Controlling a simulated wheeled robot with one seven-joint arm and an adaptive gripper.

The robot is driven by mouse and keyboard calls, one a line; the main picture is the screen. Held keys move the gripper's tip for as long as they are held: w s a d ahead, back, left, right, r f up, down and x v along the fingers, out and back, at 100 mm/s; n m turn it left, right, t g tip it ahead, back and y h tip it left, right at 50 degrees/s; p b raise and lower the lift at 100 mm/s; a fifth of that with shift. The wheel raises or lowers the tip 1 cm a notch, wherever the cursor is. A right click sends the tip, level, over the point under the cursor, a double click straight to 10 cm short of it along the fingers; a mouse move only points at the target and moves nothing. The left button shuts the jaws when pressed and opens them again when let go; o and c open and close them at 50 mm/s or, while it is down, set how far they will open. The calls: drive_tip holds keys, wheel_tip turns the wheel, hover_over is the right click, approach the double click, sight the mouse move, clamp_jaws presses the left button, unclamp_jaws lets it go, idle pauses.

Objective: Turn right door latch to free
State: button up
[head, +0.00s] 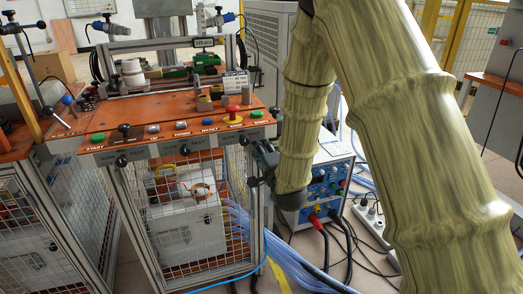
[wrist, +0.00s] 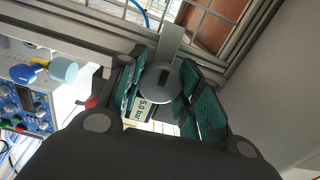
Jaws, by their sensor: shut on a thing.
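The right door latch (wrist: 160,83) is a round dark-grey knob with a raised bar, seen in the wrist view beside the aluminium door frame. My gripper (wrist: 162,92) has its green-padded fingers on both sides of this knob and is shut on it. A flat metal strip (wrist: 171,42) extends from behind the knob towards the mesh door.
The orange control deck (head: 165,135) with buttons and an emergency stop (head: 233,112) lies above the door. A blue power unit (head: 328,190) with thick cables stands just right of my gripper. Blue hoses (head: 290,262) run over the floor below.

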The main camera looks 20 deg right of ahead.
drive_tip(key=n+p, duration=0.1)
drive_tip(key=n, duration=0.2)
drive_tip(key=shift+n, duration=0.4)
drive_tip(key=n+p, duration=0.1)
drive_tip(key=n, duration=0.3)
drive_tip(key=shift+n, duration=0.3)
drive_tip(key=n+p, duration=0.1)
drive_tip(key=n, duration=0.3)
drive_tip(key=shift+n, duration=0.3)
drive_tip(key=shift+n+p, duration=0.3)
drive_tip(key=shift+n, duration=1.8)
drive_tip(key=o, duration=1.1)
drive_tip(key=shift+c, duration=0.2)
drive_tip(key=s, duration=1.2)
drive_tip(key=shift+d, duration=0.25)
